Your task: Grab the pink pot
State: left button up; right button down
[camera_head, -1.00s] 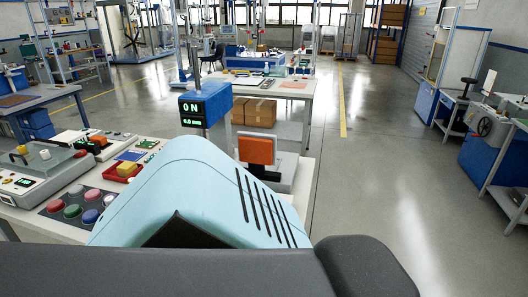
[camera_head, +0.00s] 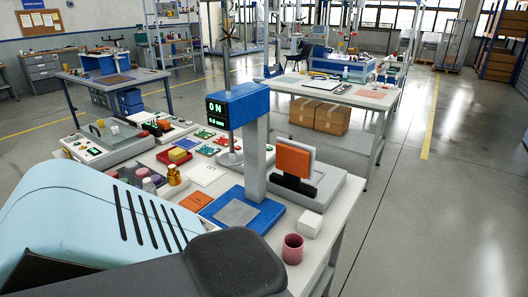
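The pink pot (camera_head: 292,249) is a small, dusky pink, open-topped cup. It stands upright on the near right part of the white workbench (camera_head: 325,228), close to its right edge. A small white block (camera_head: 308,224) sits just behind it. Neither of my grippers is in view, so I cannot see where they are relative to the pot. The pot appears free of contact with any gripper.
A blue press-like device (camera_head: 237,106) with an "ON" display stands left of the pot. An orange panel on a stand (camera_head: 294,160) is behind it. Several buttons, boards and boxes crowd the bench's left. Open floor (camera_head: 430,230) lies to the right.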

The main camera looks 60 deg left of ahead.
aim_at(293, 243)
jog(key=i+u, duration=0.2)
jog(key=u, duration=0.2)
jog(key=i+l+u, duration=0.15)
jog(key=u, duration=0.3)
jog(key=i+l+u, duration=0.15)
jog(key=u, duration=0.25)
